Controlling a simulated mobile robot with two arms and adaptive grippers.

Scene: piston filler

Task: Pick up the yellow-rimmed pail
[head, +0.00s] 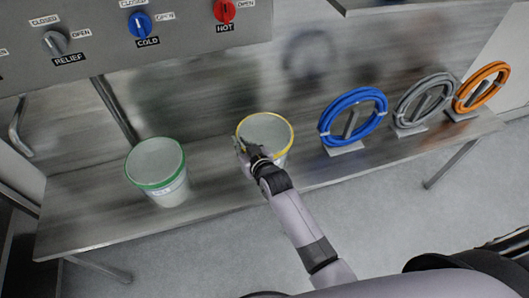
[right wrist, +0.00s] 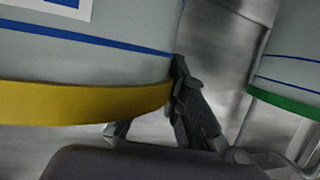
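The yellow-rimmed pail (head: 283,153) stands upright on the metal bench, near the middle of the head view. My right gripper (head: 248,155) is at its near left rim. In the right wrist view the pail (right wrist: 85,58) fills the upper left, with its yellow rim band crossing below. One finger of the right gripper (right wrist: 155,105) lies along the outside wall and looks to touch it. The other is mostly hidden behind the rim. I cannot tell whether the fingers are closed on the rim. My left gripper is not in view.
A green-rimmed pail (head: 172,190) stands left on the bench (head: 80,225); it shows in the right wrist view (right wrist: 290,62). Blue (head: 325,125), grey (head: 398,115) and orange (head: 460,101) hose coils stand on the right. A panel (head: 190,45) with knobs overhangs the back left.

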